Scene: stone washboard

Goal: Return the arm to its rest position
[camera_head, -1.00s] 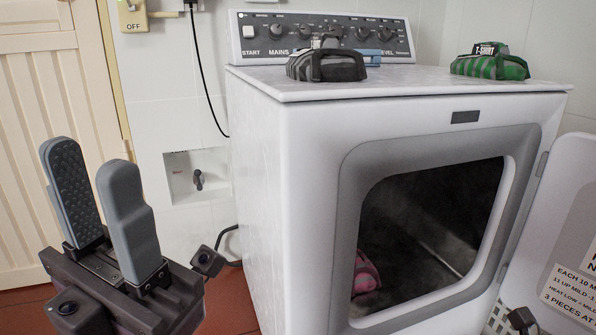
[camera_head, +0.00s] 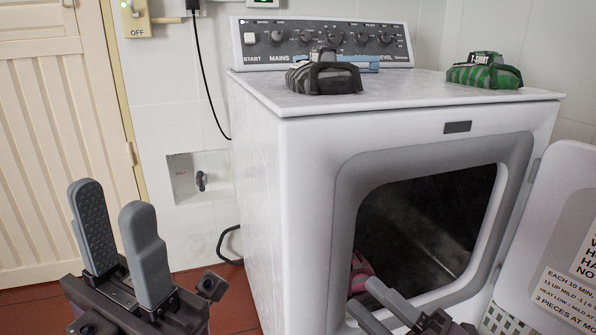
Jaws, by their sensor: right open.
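My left gripper (camera_head: 118,235) is at the lower left, fingers pointing up, with a clear gap between them and nothing in it. It is in front of the wall, left of the white machine. My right gripper (camera_head: 372,306) is at the bottom edge, in front of the machine's open doorway. Its grey fingers are apart, and I see nothing held between them. Most of the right arm is outside the view.
The white machine (camera_head: 262,170) has its door (camera_head: 560,225) swung open to the right. A pink striped bundle (camera_head: 361,272) lies inside, partly hidden. A grey striped bundle (camera_head: 325,77) and a green one (camera_head: 484,72) sit on top. A perforated basket (camera_head: 503,322) is at the lower right.

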